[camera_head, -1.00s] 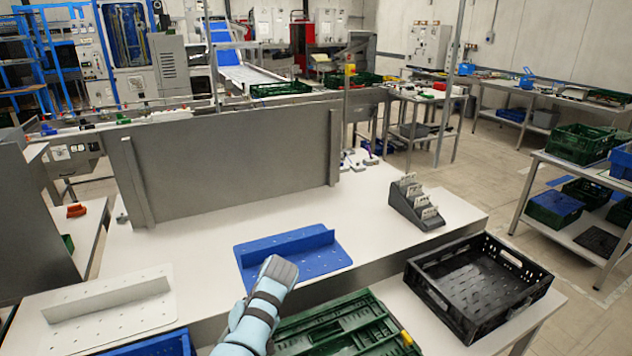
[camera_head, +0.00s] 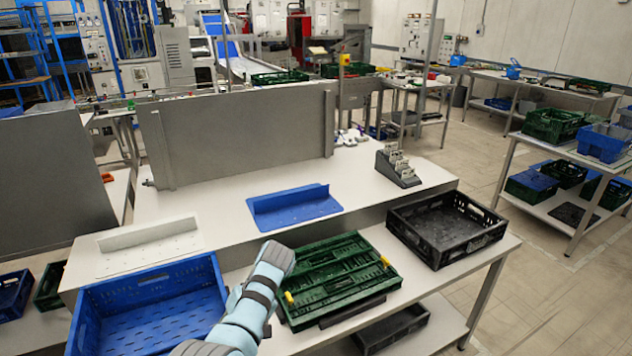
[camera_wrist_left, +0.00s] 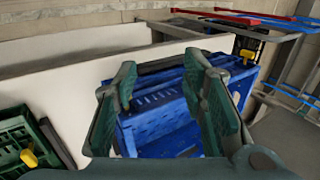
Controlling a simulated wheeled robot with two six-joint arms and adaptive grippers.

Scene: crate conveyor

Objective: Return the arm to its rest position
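My left gripper (camera_wrist_left: 160,72) shows in the left wrist view with its two green-grey fingers spread apart and nothing between them. The blue crate (camera_wrist_left: 128,135) lies beyond and below the fingers there. In the head view, a light-blue arm of mine reaches up from the bottom, between the blue crate (camera_head: 88,318) and the green crate (camera_head: 372,250). Its gripper cannot be made out in that view. My right gripper is in neither view.
A black crate (camera_head: 494,230) stands on the table's right end. A blue bracket (camera_head: 290,208), a pale bracket (camera_head: 150,240) and a grey holder with cards (camera_head: 399,174) rest on the white surface behind. A grey panel (camera_head: 240,135) stands upright at the back.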

